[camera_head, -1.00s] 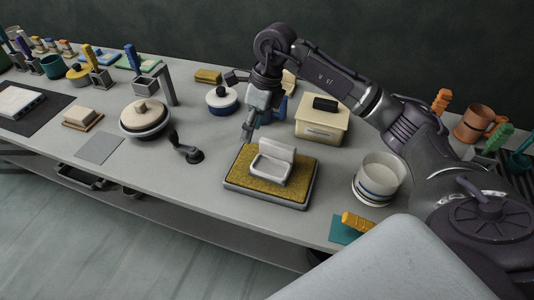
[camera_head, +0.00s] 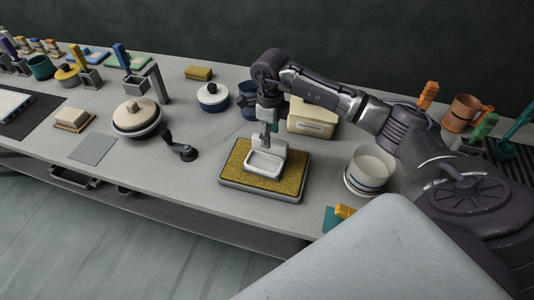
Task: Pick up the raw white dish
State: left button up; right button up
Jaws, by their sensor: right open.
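The raw white dish (camera_head: 264,164) sits on a yellow, sponge-like pad (camera_head: 290,187) set in a grey tray. It has a low hollow front and a raised back. My right gripper (camera_head: 269,137) points down at the raised back of the dish. It is open, with its fingertips at or just over that part. I cannot tell whether they touch it. The gripper partly hides the back of the dish. My left gripper is not in view.
A cream box (camera_head: 312,122) stands behind the pad, and a white round container (camera_head: 371,168) stands to its right. A dark crank handle (camera_head: 181,148) and a lidded pot (camera_head: 137,116) are to the left. The counter's front strip left of the pad is clear.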

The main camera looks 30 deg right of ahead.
aim_at(266, 156)
notch_tip(266, 156, down, 3)
jog(key=shift+w+d+f+p, duration=0.1)
jog(key=shift+d+f+p, duration=0.05)
jog(key=shift+p, duration=0.2)
jog(key=shift+c, duration=0.2)
grip_shut()
